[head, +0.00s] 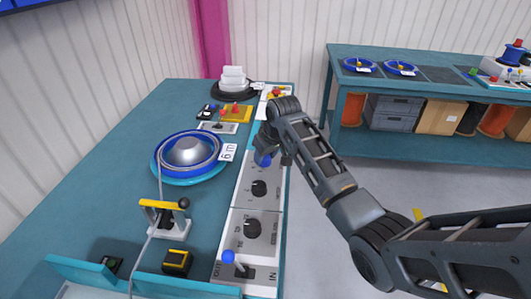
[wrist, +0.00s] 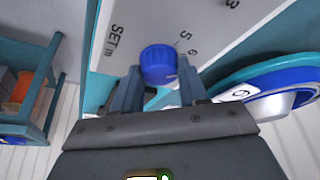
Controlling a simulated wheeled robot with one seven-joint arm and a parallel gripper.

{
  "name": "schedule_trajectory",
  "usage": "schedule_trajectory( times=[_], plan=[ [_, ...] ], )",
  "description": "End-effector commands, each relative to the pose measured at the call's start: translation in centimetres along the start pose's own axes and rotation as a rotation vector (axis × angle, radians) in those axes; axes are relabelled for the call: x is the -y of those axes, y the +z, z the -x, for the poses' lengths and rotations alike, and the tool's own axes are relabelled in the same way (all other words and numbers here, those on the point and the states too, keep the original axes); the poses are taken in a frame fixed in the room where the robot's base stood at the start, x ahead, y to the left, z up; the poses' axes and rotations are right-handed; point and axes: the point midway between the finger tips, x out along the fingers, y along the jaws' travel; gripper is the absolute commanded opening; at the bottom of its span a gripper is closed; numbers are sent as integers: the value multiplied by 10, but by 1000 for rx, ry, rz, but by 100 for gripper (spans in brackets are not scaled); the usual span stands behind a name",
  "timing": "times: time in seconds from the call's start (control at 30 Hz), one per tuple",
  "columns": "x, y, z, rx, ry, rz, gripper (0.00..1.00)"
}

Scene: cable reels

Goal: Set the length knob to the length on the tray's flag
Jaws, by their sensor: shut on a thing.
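The blue length knob (wrist: 158,64) is on a pale panel marked "SET m", with the numbers 3, 5 and 6 visible. It also shows in the head view (head: 264,160), partly hidden by my gripper. My gripper (wrist: 160,78) is shut on the knob, one finger on each side. Which number the knob points at I cannot tell. The tray (head: 188,180) holds a blue reel with a silver hub (head: 188,151). Its white flag (head: 228,152) appears to read 6 m, and the flag shows in the wrist view (wrist: 238,93).
Black knobs (head: 253,228) sit lower on the same panel, with a blue-knobbed lever (head: 229,257) at the near end. A yellow-topped clamp (head: 163,205) stands left. A back bench (head: 430,75) holds more reels.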

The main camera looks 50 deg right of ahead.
Motion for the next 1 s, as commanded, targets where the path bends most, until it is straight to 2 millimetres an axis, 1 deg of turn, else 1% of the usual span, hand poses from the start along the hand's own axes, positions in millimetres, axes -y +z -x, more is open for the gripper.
schedule_trajectory(
  times=[0.33, 0.37, 0.6, 0.87, 1.0],
  plan=[
    [0, 0, 0, -1, 1, -2, 12],
    [0, 0, 0, -1, 1, -2, 45],
    [0, 0, 0, -1, 1, -1, 68],
    [0, 0, 1, -1, 1, -1, 68],
    [0, -1, 13, -3, 0, -1, 68]
  ],
)
